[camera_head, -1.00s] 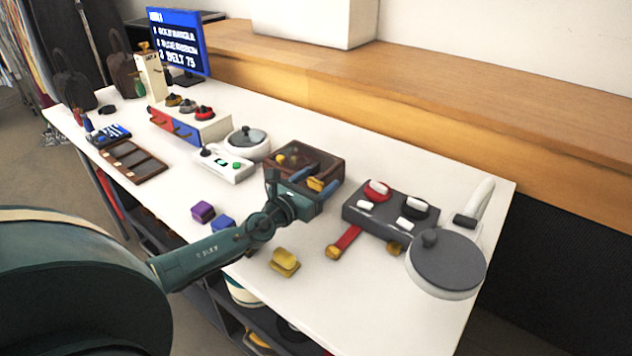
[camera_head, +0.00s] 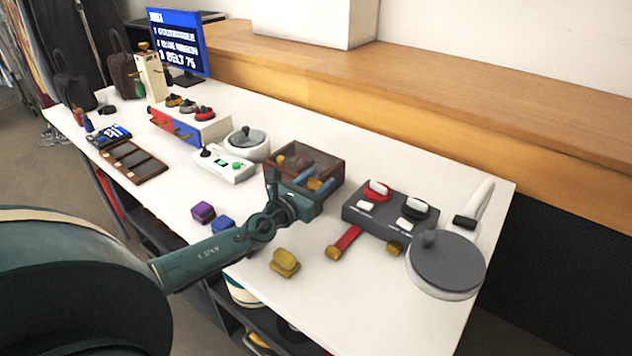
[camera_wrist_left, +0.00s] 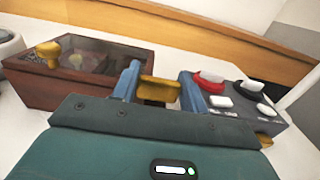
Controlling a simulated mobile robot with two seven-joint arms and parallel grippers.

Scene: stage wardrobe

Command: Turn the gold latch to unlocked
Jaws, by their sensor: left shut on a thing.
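A brown wooden box (camera_head: 277,180) with a clear top stands near the middle of the white table. A gold latch (camera_head: 314,184) shows at its near right side, between the blue fingers of my left gripper (camera_head: 313,182). In the left wrist view, the left gripper (camera_wrist_left: 158,88) is shut on the gold latch (camera_wrist_left: 158,82), a blue finger on each side. The box (camera_wrist_left: 85,85) lies left of the fingers there. The latch's lower part and any lock marks are hidden by the gripper. My right gripper is out of view.
A dark control box (camera_head: 375,222) with red and black knobs stands just right of the gripper. A round grey-lidded pan (camera_head: 447,265) is at the right end. A white device (camera_head: 226,166) is left.

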